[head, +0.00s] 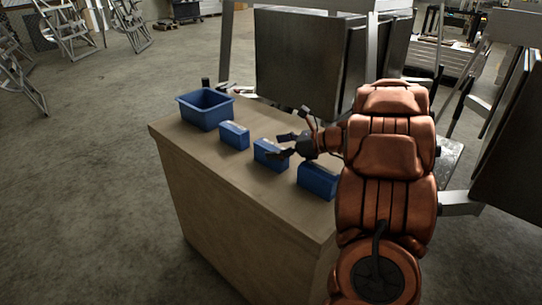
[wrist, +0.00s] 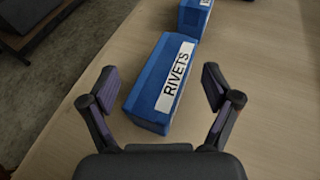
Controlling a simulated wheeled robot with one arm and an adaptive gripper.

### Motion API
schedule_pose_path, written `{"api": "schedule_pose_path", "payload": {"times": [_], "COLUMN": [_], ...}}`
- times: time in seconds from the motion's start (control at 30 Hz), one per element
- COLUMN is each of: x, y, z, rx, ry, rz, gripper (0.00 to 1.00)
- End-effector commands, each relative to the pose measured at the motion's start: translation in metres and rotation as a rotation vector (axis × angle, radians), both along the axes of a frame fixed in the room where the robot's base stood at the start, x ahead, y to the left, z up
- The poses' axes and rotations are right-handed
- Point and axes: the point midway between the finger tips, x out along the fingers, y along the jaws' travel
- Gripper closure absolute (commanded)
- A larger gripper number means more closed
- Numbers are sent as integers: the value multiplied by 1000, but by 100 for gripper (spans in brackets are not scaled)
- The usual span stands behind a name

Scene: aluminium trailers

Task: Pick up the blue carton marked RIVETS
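The blue carton marked RIVETS (wrist: 160,85) has a white label with black letters and lies on the wooden top. In the wrist view it is ahead of my gripper (wrist: 157,85), its near end between the two spread fingers, with gaps on both sides. In the head view it appears to be the middle carton (head: 268,155) of three in a row. My gripper (head: 283,146) is open and empty, over or close to that carton. The exact height between them cannot be told.
Another blue carton (wrist: 195,16) lies just beyond, its label cut off. In the head view blue cartons stand on either side, one farther (head: 234,136) and one nearer (head: 316,181). A blue bin (head: 205,110) stands at the far end of the wooden bench (head: 215,175). Metal trailer panels (head: 300,60) rise behind.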

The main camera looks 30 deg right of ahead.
Motion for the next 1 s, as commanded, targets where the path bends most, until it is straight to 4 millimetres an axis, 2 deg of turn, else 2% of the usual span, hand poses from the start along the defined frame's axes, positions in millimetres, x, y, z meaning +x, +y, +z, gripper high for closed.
{"api": "schedule_pose_path", "payload": {"times": [0.07,0.73,1.0], "x": [0,0,0], "y": [0,0,0], "z": [0,-1,0], "rx": [0,0,-1], "ry": [0,2,2], "rz": [0,1,2], "gripper": [24,94,96]}}
